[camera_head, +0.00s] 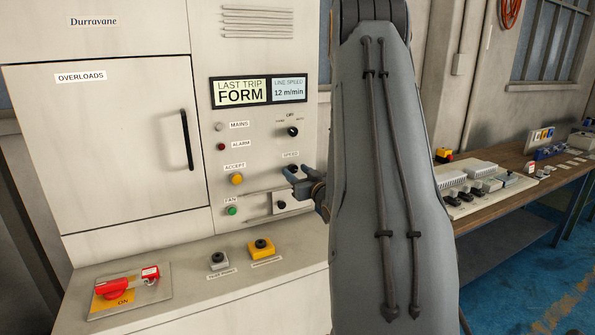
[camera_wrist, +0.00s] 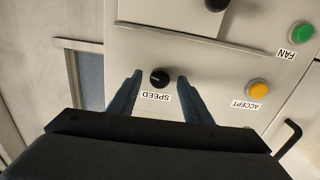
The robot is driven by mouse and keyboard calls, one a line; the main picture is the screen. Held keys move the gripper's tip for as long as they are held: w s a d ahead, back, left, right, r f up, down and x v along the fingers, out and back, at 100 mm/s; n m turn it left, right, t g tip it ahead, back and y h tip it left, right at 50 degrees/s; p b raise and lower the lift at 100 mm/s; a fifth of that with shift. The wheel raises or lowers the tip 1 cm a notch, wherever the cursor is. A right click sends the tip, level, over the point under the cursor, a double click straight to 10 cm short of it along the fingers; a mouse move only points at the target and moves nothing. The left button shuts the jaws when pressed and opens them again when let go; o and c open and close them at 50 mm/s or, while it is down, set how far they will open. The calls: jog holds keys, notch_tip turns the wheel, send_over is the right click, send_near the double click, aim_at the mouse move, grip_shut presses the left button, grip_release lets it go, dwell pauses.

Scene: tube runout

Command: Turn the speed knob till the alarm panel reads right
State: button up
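The black speed knob (camera_wrist: 160,77) shows in the wrist view above its upside-down SPEED label. My gripper (camera_wrist: 158,74) is open, with one blue finger on each side of the knob in the picture. A gap shows on both sides, and I cannot tell whether the tips reach past the knob's face. In the head view my gripper (camera_head: 288,177) is at the panel below the SPEED label (camera_head: 290,154), and the knob is mostly hidden there. The alarm panel display (camera_head: 240,92) reads LAST TRIP FORM, and its right part (camera_head: 289,89) reads LINE SPEED 12 m/min.
A dark selector knob (camera_head: 293,132) sits above. The yellow ACCEPT button (camera_head: 237,178) and green FAN button (camera_head: 232,211) are to the left. Another black knob (camera_wrist: 215,4) is near the gripper. A red switch (camera_head: 112,289) and yellow box (camera_head: 261,249) are on the ledge.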

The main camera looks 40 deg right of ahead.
jog(key=p+v, duration=0.1)
jog(key=v, duration=0.5)
dwell(0.6)
jog(key=b+v, duration=0.2)
jog(key=v, duration=0.6)
jog(key=shift+w+a, duration=0.15)
